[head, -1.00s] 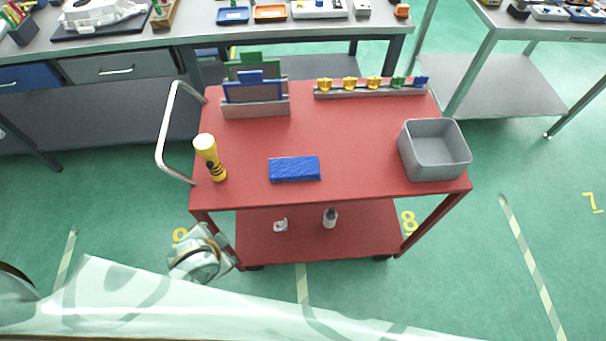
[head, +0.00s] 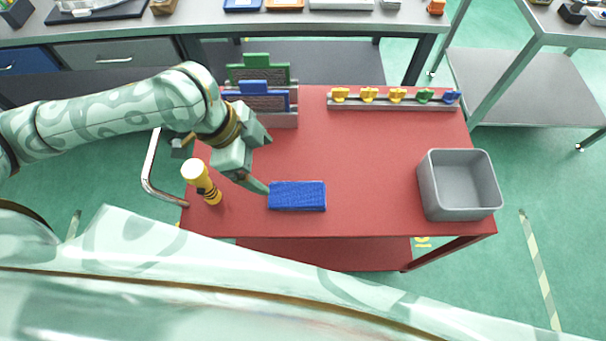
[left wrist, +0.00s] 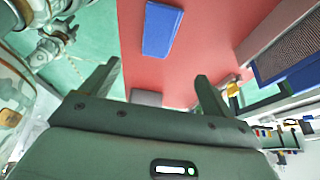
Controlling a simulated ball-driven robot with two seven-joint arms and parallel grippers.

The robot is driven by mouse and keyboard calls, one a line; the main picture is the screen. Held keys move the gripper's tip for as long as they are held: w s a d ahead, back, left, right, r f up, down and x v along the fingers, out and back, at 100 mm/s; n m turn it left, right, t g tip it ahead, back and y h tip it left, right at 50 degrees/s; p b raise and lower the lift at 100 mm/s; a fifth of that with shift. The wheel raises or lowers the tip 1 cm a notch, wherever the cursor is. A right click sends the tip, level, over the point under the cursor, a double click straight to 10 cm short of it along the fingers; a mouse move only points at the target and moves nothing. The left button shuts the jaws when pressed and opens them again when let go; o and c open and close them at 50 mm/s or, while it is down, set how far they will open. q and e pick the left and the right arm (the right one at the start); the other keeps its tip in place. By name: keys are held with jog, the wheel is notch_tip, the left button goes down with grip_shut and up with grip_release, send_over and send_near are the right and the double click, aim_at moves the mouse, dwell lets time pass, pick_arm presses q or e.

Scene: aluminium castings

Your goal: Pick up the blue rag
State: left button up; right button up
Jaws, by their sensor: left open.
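The blue rag (head: 297,196) is a folded rectangular block lying flat on the red cart top (head: 345,150), near its front edge. It also shows in the left wrist view (left wrist: 160,29), beyond the fingers. My left gripper (head: 262,188) is just left of the rag in the head view, above the cart. In the left wrist view its two fingers (left wrist: 152,80) are spread apart with nothing between them. Whether a fingertip touches the rag cannot be told. My right gripper is not in view.
A yellow flashlight (head: 201,181) stands left of the rag. Panels in a rack (head: 270,117) stand behind my left gripper. A rail with coloured knobs (head: 393,104) is at the back, and a grey bin (head: 459,185) at the right. The cart's middle is clear.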

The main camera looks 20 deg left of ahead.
pick_arm(q)
jog(key=b, duration=0.3)
send_near(296, 193)
jog(key=b+x, duration=0.1)
jog(key=x, duration=0.1)
jog(key=shift+s+d+f, duration=0.1)
jog(key=shift+f, duration=0.35)
jog(key=shift+d+f+b, duration=0.2)
jog(key=shift+f+b, duration=0.2)
jog(key=shift+b, duration=0.05)
jog(key=shift+d+f, duration=0.15)
jog(key=shift+f, duration=0.1)
jog(key=b+x, duration=0.3)
jog(key=x, duration=0.1)
jog(key=shift+w+d+f, duration=0.15)
jog(key=shift+w+f, duration=0.1)
jog(key=shift+f, duration=0.1)
jog(key=shift+r, duration=0.15)
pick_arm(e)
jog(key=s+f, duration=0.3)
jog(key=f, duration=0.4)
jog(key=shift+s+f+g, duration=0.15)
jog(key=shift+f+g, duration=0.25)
pick_arm(q)
jog(key=c, duration=1.1)
